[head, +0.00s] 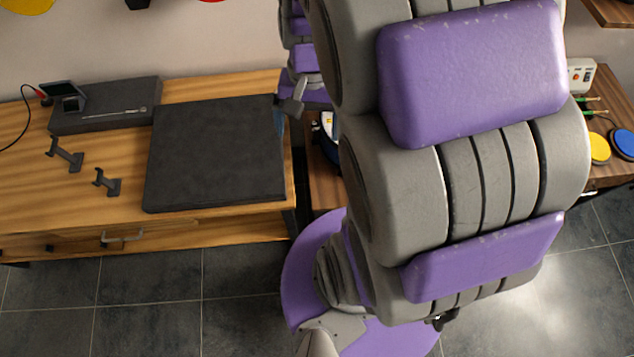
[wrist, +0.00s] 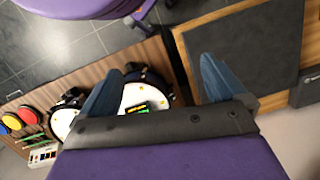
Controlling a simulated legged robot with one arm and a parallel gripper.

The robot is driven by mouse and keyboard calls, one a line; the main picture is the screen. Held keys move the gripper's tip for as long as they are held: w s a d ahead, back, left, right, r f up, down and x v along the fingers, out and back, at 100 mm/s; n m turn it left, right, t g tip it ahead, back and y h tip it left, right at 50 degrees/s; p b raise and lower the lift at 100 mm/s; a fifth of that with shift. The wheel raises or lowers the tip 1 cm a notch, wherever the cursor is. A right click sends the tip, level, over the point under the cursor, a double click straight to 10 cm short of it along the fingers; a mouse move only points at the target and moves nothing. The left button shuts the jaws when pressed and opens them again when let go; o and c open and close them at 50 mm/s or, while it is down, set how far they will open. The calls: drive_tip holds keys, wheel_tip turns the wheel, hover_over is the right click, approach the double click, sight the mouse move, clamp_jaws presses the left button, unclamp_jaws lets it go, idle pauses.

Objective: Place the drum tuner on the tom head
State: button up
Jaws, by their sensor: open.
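In the wrist view, my gripper (wrist: 160,65) is open, its two blue fingers wide apart with nothing between them. A drum with a white head (wrist: 132,94), apparently the tom, stands on a wooden table beyond the left finger, which covers part of it. A small dark device with a green and yellow display (wrist: 139,107), apparently the drum tuner, shows over this white head, partly hidden by the gripper body. I cannot tell how it rests there. In the head view, my arm hides most of the drum (head: 328,126).
A second white-headed drum (wrist: 62,122) stands beside the first. A wooden bench (head: 215,87) holds a black mat (head: 215,155), a dark box (head: 110,105) and two small brackets (head: 65,153). Tiled floor (head: 150,300) is clear.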

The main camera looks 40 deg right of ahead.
drive_tip(key=s+a+n+h, duration=0.1)
drive_tip(key=s+a+n, duration=0.2)
drive_tip(key=s, duration=0.3)
drive_tip(key=s+a+r+n, duration=0.1)
drive_tip(key=s+a+n, duration=0.2)
drive_tip(key=s, duration=0.3)
drive_tip(key=shift+a+n+h, duration=0.2)
drive_tip(key=shift+n+h, duration=0.2)
drive_tip(key=shift+n, duration=0.5)
drive_tip(key=shift+f, duration=0.1)
drive_tip(key=shift+f+b, duration=0.45)
drive_tip(key=shift+b, duration=0.1)
drive_tip(key=shift+c, duration=0.3)
